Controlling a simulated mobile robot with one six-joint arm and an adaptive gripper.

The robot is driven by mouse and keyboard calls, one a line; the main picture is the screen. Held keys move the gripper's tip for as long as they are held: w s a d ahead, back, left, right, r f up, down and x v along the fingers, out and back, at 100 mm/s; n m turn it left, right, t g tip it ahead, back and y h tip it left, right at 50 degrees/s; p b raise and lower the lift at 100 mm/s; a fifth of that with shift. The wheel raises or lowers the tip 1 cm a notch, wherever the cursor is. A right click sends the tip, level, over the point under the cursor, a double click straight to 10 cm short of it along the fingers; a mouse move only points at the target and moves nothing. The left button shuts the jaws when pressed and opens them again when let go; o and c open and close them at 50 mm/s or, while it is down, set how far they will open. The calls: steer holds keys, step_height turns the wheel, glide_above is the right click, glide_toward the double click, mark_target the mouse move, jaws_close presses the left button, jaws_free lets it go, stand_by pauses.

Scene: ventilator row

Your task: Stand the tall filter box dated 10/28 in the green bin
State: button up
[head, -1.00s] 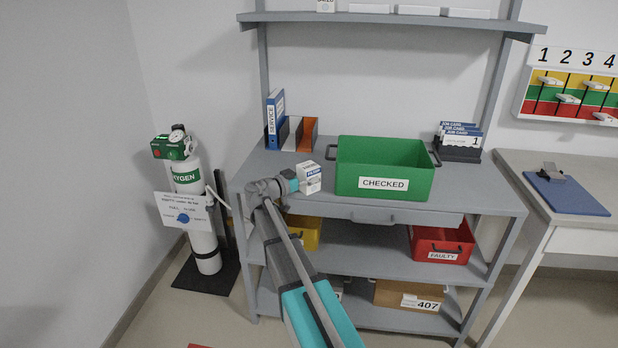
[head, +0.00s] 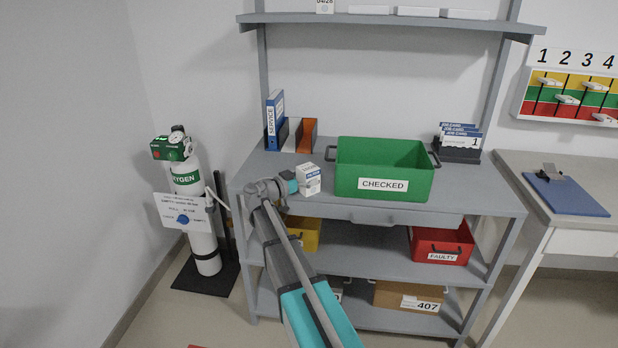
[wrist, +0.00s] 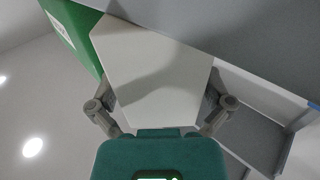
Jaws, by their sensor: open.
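A small white box with blue print (head: 309,180) stands on the workbench top (head: 300,211), just left of the green bin. Its date is too small to read. The green bin (head: 350,184), labelled CHECKED, is open at the top and upright. My gripper (head: 294,183) is at the left side of the white box. In the wrist view my gripper (wrist: 160,103) is open, with one finger on each side of a plain white box face (wrist: 155,75). I cannot tell whether the fingers touch it. The green bin also shows at the upper left there (wrist: 72,32).
A blue service binder (head: 274,120) and file holders (head: 305,137) stand at the back left. Job cards (head: 460,140) stand right of the bin. A box marked 04/28 (head: 325,6) sits on the upper shelf. An oxygen cylinder (head: 188,190) stands left of the bench.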

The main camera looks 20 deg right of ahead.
steer(key=s+a, duration=0.2)
steer(key=a, duration=0.9)
steer(key=shift+a, duration=0.3)
steer(key=shift+s, duration=0.1)
steer(key=s+f+n+g+y, duration=0.2)
steer(key=s+f+n+y, duration=0.55)
steer(key=s+f, duration=0.5)
steer(key=s+a+f+n+g+y, duration=0.1)
steer(key=s+a+f+n+y, duration=0.5)
steer(key=s+a+n+y, duration=0.2)
steer(key=s+a+y, duration=0.2)
steer(key=s, duration=0.1)
steer(key=shift+a, duration=0.4)
